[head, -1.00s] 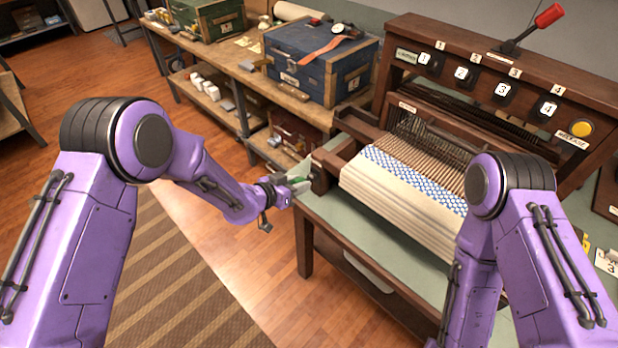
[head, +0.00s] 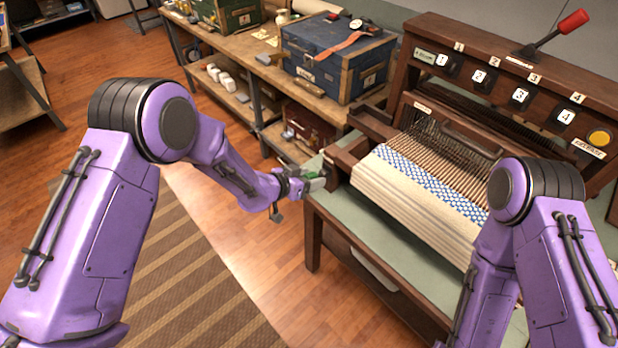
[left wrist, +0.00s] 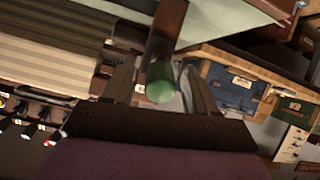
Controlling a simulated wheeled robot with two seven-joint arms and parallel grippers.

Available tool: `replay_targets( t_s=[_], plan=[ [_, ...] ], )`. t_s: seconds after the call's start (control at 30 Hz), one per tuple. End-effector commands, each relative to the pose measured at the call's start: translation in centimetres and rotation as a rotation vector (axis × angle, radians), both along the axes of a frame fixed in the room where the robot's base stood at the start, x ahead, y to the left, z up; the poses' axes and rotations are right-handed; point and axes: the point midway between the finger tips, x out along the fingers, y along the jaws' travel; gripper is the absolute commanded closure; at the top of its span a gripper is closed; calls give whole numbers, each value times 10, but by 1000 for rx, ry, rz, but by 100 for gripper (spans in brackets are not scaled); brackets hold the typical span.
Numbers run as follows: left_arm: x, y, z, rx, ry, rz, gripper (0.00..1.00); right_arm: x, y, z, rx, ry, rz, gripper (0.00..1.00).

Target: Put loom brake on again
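The wooden loom (head: 338,213) stands at the right of the head view, with striped and blue-patterned cloth on it. My left gripper (head: 308,184) is at the loom's near left corner. A green knob (left wrist: 160,84) shows between its fingers in the left wrist view, at the end of a dark brown bar (left wrist: 166,35). The fingers stand apart, with a gap on each side of the knob. The knob is small and partly hidden in the head view (head: 318,184). A red-handled lever (head: 572,21) sits on top of the loom, tilted right. My right gripper is out of view.
A workbench (head: 262,72) behind carries a blue chest (head: 330,75) and a green chest (head: 238,14). Numbered switches (head: 485,77) and a yellow button (head: 599,137) are on the loom's upper beam. Open wood floor and a striped rug (head: 190,270) lie left of the loom.

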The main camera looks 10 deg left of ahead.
Motion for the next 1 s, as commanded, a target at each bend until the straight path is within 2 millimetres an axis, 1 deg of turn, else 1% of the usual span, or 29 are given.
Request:
replay_targets(
  t_s=[0.07,0.17,0.4,0.5,0.6,0.7,1.0],
  plan=[
    [-1,1,0,0,0,0,43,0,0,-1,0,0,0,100],
    [-8,9,5,0,-1,1,43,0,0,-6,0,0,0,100],
    [-47,41,32,0,-2,2,43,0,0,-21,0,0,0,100],
    [-59,52,42,0,-2,2,43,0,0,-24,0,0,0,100],
    [-67,58,48,-1,-1,2,43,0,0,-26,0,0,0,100],
    [-70,60,50,-1,-1,0,43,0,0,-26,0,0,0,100],
    [-70,60,51,0,0,0,43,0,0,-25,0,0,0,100]
  ],
)
